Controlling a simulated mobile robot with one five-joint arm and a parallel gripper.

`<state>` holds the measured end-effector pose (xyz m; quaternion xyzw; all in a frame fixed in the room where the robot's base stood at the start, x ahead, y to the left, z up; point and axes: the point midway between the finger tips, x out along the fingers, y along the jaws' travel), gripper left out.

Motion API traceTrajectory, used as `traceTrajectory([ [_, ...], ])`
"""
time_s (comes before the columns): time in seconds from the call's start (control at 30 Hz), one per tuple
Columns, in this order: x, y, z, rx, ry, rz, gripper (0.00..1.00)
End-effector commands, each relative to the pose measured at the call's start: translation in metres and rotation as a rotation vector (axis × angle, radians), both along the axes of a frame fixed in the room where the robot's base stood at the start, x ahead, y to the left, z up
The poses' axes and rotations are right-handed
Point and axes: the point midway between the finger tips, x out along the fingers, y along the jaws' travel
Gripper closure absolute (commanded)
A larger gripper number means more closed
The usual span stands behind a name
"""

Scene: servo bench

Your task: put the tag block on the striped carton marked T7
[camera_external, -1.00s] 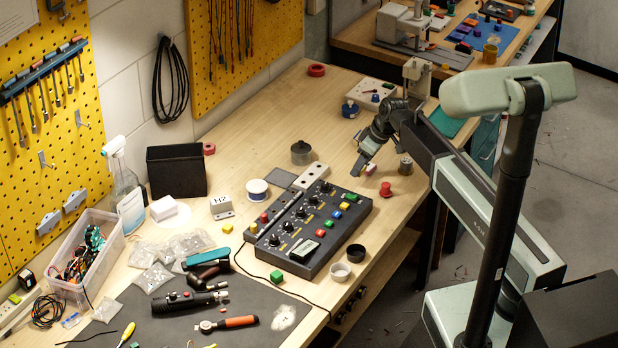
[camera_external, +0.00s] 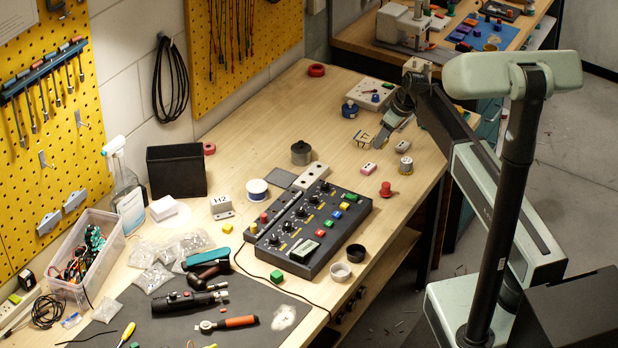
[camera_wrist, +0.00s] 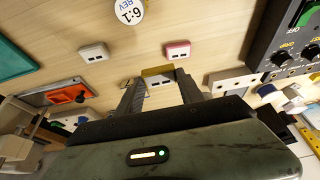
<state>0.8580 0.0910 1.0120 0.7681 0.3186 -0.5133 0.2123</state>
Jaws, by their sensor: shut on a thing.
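My gripper (camera_wrist: 160,92) is shut on a small block with a yellow edge and dark slots (camera_wrist: 158,74), held between its two fingers.
A cylinder labelled 6:1 REV (camera_wrist: 127,10) stands near; it also shows in the external view (camera_external: 405,166). A red knob (camera_external: 386,189) and a control box (camera_external: 310,230) are nearer. A white switch box (camera_external: 371,95) and blue knob (camera_external: 349,109) stand behind.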

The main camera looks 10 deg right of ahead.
Motion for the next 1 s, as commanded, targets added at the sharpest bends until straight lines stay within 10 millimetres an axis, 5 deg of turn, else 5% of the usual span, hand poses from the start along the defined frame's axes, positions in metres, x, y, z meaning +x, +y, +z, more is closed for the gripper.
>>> traceTrajectory([
  [0.1, 0.046, 0.005, -0.005, 0.0, 0.0, 0.0, 0.93],
  [0.33, 0.104, 0.011, -0.011, 0.0, 0.0, 0.0, 0.93],
  [0.7, 0.127, 0.014, -0.012, 0.0, 0.0, 0.0, 0.93],
  [0.87, 0.123, 0.013, -0.048, -0.001, -0.001, 0.0, 0.93],
  [1.0, 0.123, 0.013, -0.049, -0.001, -0.001, 0.0, 0.93],
])
